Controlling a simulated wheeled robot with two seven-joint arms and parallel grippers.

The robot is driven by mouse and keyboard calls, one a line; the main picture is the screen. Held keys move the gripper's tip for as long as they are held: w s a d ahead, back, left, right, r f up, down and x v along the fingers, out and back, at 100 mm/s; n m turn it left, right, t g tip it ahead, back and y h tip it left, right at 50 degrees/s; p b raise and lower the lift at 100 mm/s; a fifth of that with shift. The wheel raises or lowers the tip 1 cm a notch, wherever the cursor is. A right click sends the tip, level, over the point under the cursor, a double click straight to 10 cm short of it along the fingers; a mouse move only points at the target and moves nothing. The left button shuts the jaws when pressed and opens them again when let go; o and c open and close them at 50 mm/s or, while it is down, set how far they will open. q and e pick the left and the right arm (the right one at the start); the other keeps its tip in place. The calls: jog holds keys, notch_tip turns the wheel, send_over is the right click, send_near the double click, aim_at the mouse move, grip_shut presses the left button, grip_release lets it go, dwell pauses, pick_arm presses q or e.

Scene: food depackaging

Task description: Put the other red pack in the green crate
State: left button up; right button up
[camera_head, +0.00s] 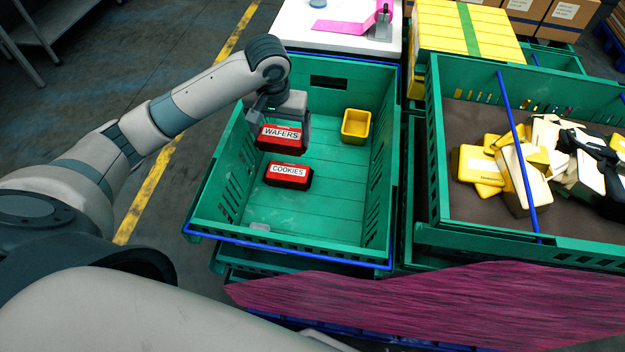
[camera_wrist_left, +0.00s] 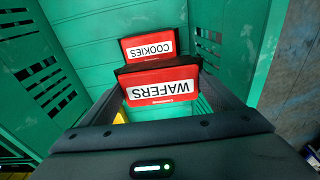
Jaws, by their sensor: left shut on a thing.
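The green crate (camera_head: 330,211) stands in the middle of the head view. My left gripper (camera_head: 283,130) is inside its outline, shut on a red pack labelled WAFERS (camera_head: 281,138). In the left wrist view the WAFERS pack (camera_wrist_left: 160,88) sits between the two fingers. A second red pack, labelled COOKIES (camera_head: 288,175), lies on the crate floor in front of the WAFERS pack. It also shows in the left wrist view (camera_wrist_left: 148,47). Whether the WAFERS pack touches the crate floor I cannot tell. My right gripper is not in view.
A small yellow open box (camera_head: 356,126) sits at the crate's far right, and a small clear item (camera_head: 260,227) lies near its front wall. Another green crate (camera_head: 437,150) on the right holds yellow and white packages. A white table (camera_head: 300,25) stands behind.

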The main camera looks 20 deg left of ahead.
pick_arm(q)
jog(key=shift+w+a, duration=0.45)
jog(key=shift+a, duration=0.05)
jog(key=shift+r, duration=0.1)
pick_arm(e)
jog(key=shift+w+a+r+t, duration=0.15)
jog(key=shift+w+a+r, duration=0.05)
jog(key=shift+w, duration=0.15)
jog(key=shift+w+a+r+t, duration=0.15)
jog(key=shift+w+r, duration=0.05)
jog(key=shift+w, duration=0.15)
pick_arm(q)
jog(key=w+f, duration=0.2)
jog(key=w, duration=0.2)
jog(key=w+f, duration=0.2)
jog(key=w, duration=0.1)
jog(key=w+f, duration=0.3)
jog(key=w, duration=0.1)
jog(key=shift+w+a, duration=0.3)
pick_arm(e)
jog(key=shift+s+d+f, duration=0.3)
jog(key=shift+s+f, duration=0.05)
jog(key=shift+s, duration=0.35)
pick_arm(q)
jog(key=shift+f+p, duration=0.1)
jog(key=shift+p, duration=0.2)
